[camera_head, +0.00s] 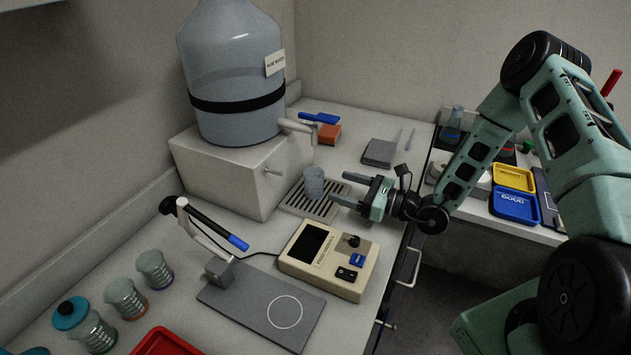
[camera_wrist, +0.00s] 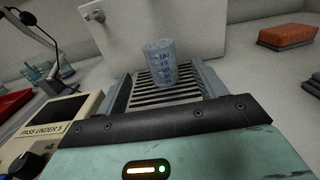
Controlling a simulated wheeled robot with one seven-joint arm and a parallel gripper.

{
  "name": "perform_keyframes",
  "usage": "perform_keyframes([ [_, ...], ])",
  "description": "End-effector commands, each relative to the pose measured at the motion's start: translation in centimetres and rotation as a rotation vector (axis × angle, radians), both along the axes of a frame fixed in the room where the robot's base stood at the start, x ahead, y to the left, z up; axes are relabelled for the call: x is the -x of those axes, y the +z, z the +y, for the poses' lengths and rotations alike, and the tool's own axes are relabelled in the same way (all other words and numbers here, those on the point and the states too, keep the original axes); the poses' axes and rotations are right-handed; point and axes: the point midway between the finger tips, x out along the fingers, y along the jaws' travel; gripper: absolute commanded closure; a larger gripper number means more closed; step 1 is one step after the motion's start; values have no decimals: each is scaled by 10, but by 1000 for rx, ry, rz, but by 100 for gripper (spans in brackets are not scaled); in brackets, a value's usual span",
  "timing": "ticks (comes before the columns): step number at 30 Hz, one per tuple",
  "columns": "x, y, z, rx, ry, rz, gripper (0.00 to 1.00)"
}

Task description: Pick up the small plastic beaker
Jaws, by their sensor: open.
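The small plastic beaker (camera_head: 314,183) is clear and bluish. It stands upright on a slotted drip tray (camera_head: 327,211) below the tap of a large water carboy. In the wrist view the beaker (camera_wrist: 160,62) shows blue markings and sits beyond and between my two fingers. My gripper (camera_head: 339,191) is open and empty, held low to the right of the beaker with its fingers pointing at it. In the head view the fingertips are close to the beaker; I cannot tell how small the gap is.
The carboy (camera_head: 235,70) stands on a white block (camera_head: 220,176) behind the beaker. A beige meter (camera_head: 329,262) lies nearer, beside the tray. An orange sponge (camera_head: 329,134) is behind. Glass beakers (camera_head: 125,298) and a red tray (camera_head: 165,343) are at front left.

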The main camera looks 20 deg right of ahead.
Motion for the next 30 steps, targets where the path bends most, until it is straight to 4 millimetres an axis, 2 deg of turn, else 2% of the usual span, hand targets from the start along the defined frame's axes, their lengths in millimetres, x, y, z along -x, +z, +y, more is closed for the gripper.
perform_keyframes([
  [3,-15,2,16,-1,2,-1,30],
  [11,-28,1,29,0,1,0,30],
  [20,-58,-3,57,1,2,-1,30],
  [29,-63,-5,62,0,0,0,30],
  [30,-63,-5,62,0,0,0,33],
])
